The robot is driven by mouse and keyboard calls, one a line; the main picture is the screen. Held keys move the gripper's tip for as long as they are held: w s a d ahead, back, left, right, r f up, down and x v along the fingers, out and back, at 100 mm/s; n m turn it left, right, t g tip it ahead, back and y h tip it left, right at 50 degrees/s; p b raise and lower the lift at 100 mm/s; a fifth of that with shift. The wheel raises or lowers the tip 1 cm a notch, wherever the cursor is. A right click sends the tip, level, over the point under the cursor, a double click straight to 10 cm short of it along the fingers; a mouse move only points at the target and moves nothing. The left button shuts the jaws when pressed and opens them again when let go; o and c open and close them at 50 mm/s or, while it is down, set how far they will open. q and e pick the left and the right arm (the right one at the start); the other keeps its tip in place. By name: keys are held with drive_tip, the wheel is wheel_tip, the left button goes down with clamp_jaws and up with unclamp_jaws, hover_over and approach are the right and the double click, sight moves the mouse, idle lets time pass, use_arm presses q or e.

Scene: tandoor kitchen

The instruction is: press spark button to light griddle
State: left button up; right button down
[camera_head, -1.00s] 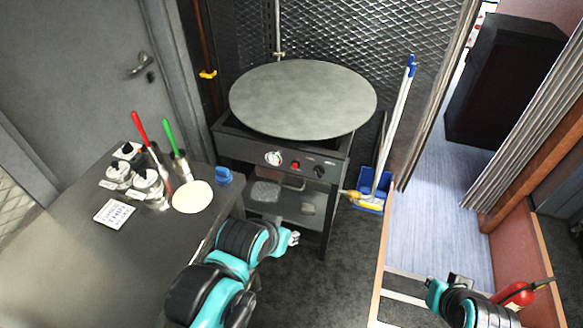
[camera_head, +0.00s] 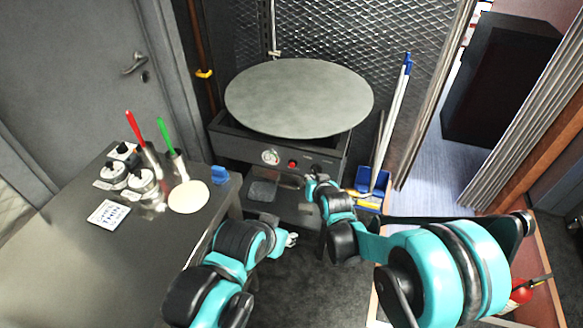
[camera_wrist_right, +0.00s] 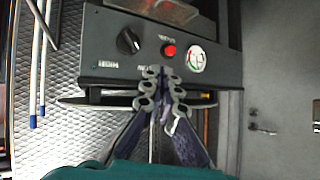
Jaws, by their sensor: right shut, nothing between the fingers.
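The griddle (camera_head: 298,96) is a large round grey plate on a dark stand. Its front panel (camera_head: 240,149) carries a red button (camera_head: 292,163), with a round gauge (camera_head: 270,157) to its left. The right wrist view shows the panel turned over, with the red button (camera_wrist_right: 169,50) between the gauge (camera_wrist_right: 196,61) and a black knob (camera_wrist_right: 129,41). My right gripper (camera_wrist_right: 161,74) is shut and empty, its tips pointing at the panel close to the red button; contact is not visible. In the head view the right gripper (camera_head: 311,181) covers the knob area. My left gripper (camera_head: 292,239) hangs beside the counter, its fingers too small to read.
The dark counter (camera_head: 80,255) at left holds a flatbread (camera_head: 189,197), containers, a red-handled and a green-handled tool, a label card (camera_head: 109,214) and a blue item (camera_head: 220,174). A broom and blue dustpan (camera_head: 371,181) stand right of the griddle.

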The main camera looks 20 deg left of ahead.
drive_tip(key=s+a+f+y, duration=0.1)
drive_tip(key=a+f, duration=0.7)
drive_tip(key=a, duration=0.1)
drive_tip(key=shift+s+a+f+n+y, duration=0.2)
drive_tip(key=shift+s+a+n+y, duration=0.05)
drive_tip(key=shift+a+n+y, duration=0.15)
